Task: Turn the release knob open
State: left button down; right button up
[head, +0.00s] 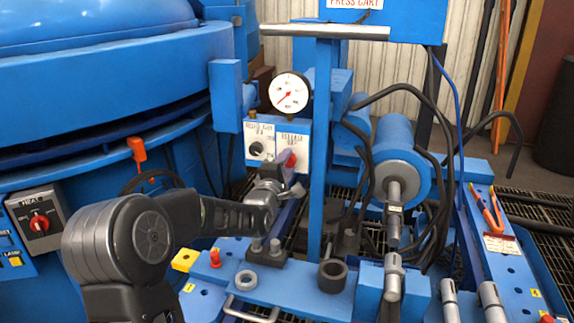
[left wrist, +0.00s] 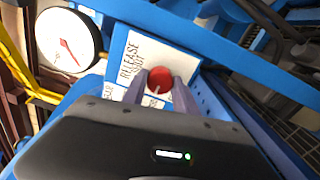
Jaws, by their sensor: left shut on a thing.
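The red release knob (head: 291,160) sits on a white labelled plate (head: 292,141) below the round gauge, on the blue press cart. It also shows in the left wrist view (left wrist: 159,79), with "RELEASE" and "SHUT" printed on the plate (left wrist: 150,54) beside it. My left gripper (head: 288,172) reaches in from the left and its fingers are shut on the red knob. In the left wrist view the two grey fingers (left wrist: 160,90) lie on either side of the knob. The fingers hide part of the knob and plate. My right gripper is not in view.
A white gauge (head: 290,92) with a red needle is above the plate. Another plate with a dark knob (head: 255,148) is to its left. A blue upright post (head: 321,150) stands just right of the knob. Black hoses and a blue cylinder (head: 401,160) crowd the right side.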

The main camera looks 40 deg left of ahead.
pick_arm(q)
jog(key=c, duration=1)
grip_release()
jog(key=v, duration=0.7)
jog(key=shift+s+p, duration=0.35)
jog(key=shift+p, duration=0.1)
